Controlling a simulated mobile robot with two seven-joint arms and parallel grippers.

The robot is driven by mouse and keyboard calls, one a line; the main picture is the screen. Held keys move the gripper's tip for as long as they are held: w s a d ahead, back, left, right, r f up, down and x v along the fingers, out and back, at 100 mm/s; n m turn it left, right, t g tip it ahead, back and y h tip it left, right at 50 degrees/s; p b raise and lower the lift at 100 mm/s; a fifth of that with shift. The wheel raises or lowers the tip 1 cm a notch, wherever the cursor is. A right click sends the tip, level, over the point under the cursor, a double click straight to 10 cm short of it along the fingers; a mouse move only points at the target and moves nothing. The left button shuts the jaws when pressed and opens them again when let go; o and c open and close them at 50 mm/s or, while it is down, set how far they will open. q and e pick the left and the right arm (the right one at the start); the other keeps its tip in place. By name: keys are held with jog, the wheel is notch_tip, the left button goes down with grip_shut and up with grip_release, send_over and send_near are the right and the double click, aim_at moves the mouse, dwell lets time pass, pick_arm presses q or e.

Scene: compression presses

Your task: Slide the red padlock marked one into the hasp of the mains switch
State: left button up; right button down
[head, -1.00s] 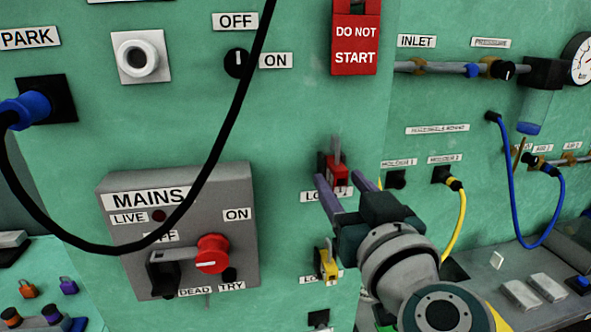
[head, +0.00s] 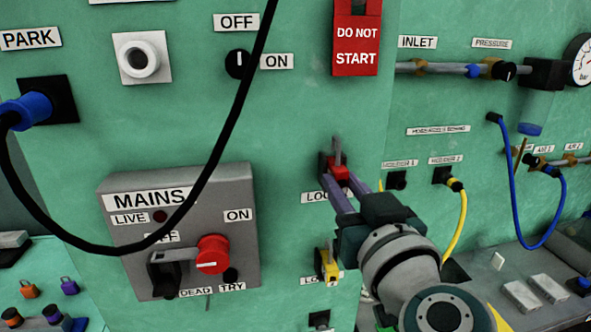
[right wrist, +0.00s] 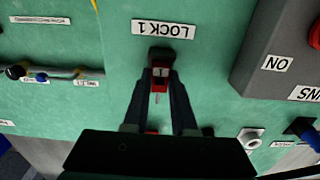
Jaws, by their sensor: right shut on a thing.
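The red padlock (head: 338,174) sits at its dark holder on the green panel, by the LOCK 1 label. My right gripper (head: 338,181) is shut on it, a finger on each side. In the right wrist view the padlock (right wrist: 160,73) shows a pale mark between the fingertips (right wrist: 160,88), against the dark holder. The grey mains switch box (head: 189,182) is to the left, with a red knob (head: 212,254) and a grey bar ending in a dark block at its lower left (head: 165,276). I cannot clearly make out the hasp opening. My left gripper is not in view.
A black cable (head: 222,135) hangs across the front of the mains box. A yellow padlock (head: 327,266) hangs below the red one. A red DO NOT START tag (head: 356,45) hangs above. Open panel lies between box and gripper.

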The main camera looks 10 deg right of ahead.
jog(key=shift+s, duration=0.15)
jog(key=shift+s+p, duration=0.3)
jog(key=shift+s, duration=0.2)
jog(key=shift+s+p, duration=0.3)
jog(key=shift+s, duration=0.4)
jog(key=shift+s, duration=0.2)
jog(key=shift+s+d, duration=0.1)
jog(key=shift+s, duration=0.15)
jog(key=shift+s+p, duration=0.9)
jog(key=shift+s, duration=1.15)
